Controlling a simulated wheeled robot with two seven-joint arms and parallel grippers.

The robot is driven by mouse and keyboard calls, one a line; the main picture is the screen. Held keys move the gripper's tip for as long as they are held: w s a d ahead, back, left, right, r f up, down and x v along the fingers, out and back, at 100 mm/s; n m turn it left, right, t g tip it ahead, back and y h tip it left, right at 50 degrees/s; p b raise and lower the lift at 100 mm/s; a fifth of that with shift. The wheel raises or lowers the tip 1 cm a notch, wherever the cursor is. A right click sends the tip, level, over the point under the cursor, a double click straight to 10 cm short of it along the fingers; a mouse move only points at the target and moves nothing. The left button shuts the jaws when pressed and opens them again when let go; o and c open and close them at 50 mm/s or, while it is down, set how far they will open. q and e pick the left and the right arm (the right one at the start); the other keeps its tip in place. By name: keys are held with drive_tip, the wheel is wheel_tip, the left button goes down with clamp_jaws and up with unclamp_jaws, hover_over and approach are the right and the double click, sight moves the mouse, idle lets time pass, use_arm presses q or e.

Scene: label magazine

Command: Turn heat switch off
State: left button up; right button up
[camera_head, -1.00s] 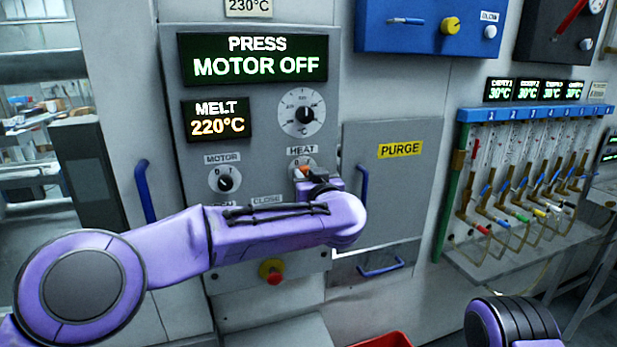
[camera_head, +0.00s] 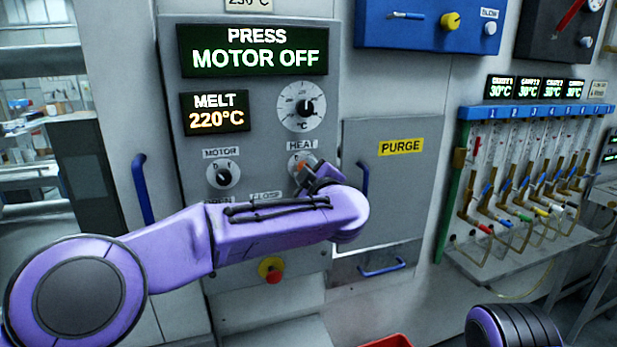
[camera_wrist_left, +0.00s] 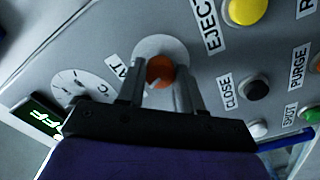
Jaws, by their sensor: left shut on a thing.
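The heat switch (camera_head: 299,167) sits under the HEAT label on the grey panel, a round plate with an orange knob. The left wrist view shows the orange knob (camera_wrist_left: 160,71) between the two fingers of my left gripper (camera_wrist_left: 161,82), which is shut on it. In the head view my left wrist covers the lower part of the switch, so its pointer position cannot be read. My right gripper is not in view; only a piece of my right arm shows at the bottom right.
The motor switch (camera_head: 223,174) is left of the heat switch, the temperature dial (camera_head: 302,107) above it. Close by in the wrist view are the yellow eject button (camera_wrist_left: 246,9) and black close button (camera_wrist_left: 256,88). A blue handle (camera_head: 362,192) stands out to the right.

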use_arm(q)
drive_tip(key=shift+n+b, duration=0.45)
drive_tip(key=shift+n, duration=0.75)
drive_tip(key=o, duration=1)
drive_tip(key=shift+o, duration=0.2)
drive_tip(key=b+v, duration=0.4)
drive_tip(key=v, duration=0.6)
drive_tip(key=shift+s+d, duration=0.15)
drive_tip(key=shift+s, duration=0.15)
